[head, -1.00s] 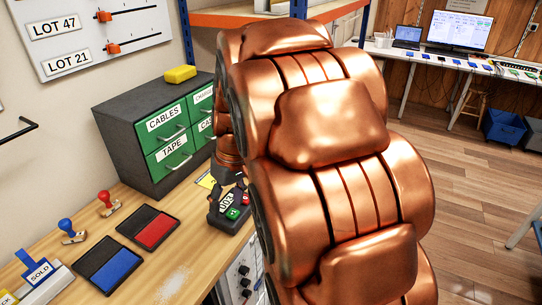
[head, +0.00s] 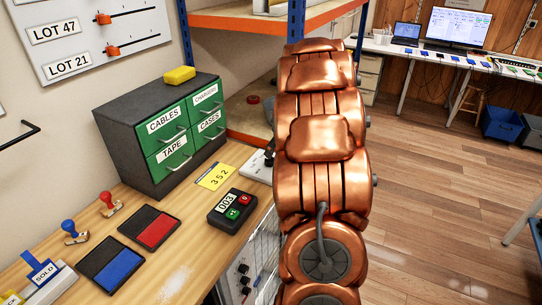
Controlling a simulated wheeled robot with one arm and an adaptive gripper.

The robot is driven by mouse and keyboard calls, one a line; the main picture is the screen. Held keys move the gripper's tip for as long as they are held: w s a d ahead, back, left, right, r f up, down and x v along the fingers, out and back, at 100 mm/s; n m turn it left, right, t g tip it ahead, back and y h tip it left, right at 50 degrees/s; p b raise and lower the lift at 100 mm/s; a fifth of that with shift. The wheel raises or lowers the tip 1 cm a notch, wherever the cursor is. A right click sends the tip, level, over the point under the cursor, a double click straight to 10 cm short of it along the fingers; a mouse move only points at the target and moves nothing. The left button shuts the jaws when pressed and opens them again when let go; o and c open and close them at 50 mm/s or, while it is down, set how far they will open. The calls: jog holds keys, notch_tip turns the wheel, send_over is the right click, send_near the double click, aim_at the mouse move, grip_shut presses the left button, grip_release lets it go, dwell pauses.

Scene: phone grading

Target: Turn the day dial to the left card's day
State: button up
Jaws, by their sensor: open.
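No day dial and no pair of day cards can be made out. A yellow card (head: 215,177) reading "352" lies on the bench. A pale device (head: 259,167) sits on the bench's right edge, partly hidden by my copper arm; I cannot tell what it is. My gripper (head: 270,150) shows only as a dark sliver at the arm's left edge, beside the pale device. The arm hides the rest of it. Its jaws are open, and I see nothing held.
A black counter (head: 231,208) reading "003", with green and red buttons, lies in front of the card. Red (head: 156,230) and blue (head: 119,266) ink pads, stamps and a green-drawered cabinet (head: 172,130) stand to the left. Shelving (head: 250,22) rises behind.

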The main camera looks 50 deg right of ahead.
aim_at(271, 160)
jog(key=shift+p+x, duration=0.7)
jog(key=shift+x, duration=2)
jog(key=shift+s, duration=0.1)
grip_shut()
